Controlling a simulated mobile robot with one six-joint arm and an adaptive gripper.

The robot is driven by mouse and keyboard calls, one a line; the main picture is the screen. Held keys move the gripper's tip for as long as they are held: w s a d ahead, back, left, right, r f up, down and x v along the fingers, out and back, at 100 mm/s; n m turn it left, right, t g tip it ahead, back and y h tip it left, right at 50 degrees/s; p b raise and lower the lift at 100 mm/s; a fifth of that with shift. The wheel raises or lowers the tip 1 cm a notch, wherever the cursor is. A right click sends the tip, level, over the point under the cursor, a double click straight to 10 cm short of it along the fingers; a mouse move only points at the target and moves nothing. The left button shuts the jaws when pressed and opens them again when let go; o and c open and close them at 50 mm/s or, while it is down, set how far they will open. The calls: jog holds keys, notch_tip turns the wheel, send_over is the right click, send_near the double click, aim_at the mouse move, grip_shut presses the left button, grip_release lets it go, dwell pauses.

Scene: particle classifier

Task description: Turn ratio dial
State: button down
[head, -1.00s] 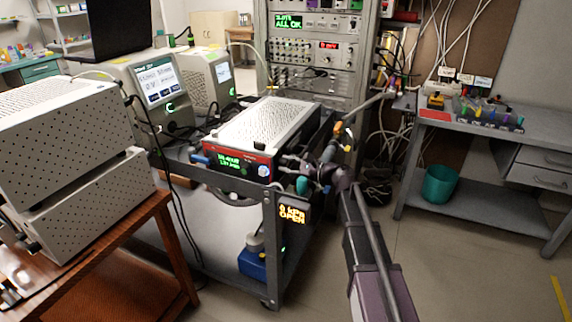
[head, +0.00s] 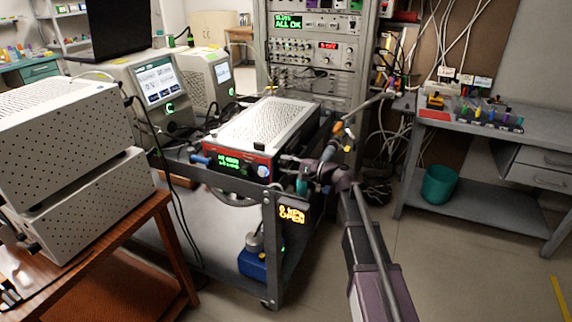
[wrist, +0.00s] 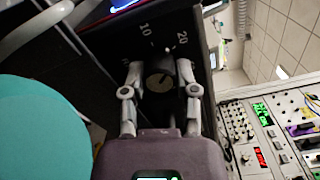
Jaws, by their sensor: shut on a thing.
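The ratio dial (wrist: 160,83) is a dark round knob with a pale face and a pointer mark, seen in the wrist view in front of a dark panel with the numbers 10 and 20. My gripper (wrist: 161,70) has one finger on each side of it and is shut on it. In the head view my gripper (head: 286,163) is at the right end of the front of a red-edged instrument (head: 236,163) with a green display. The dial itself is hard to make out there.
The instrument sits on a grey cart (head: 268,205). A lit orange display (head: 291,214) hangs at the cart's corner. Perforated white boxes (head: 75,150) stand on a wooden table at left. An equipment rack (head: 310,70) is behind.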

jog(key=shift+w, duration=0.1)
jog(key=shift+c, duration=1.8)
grip_release()
jog(key=v, duration=1.2)
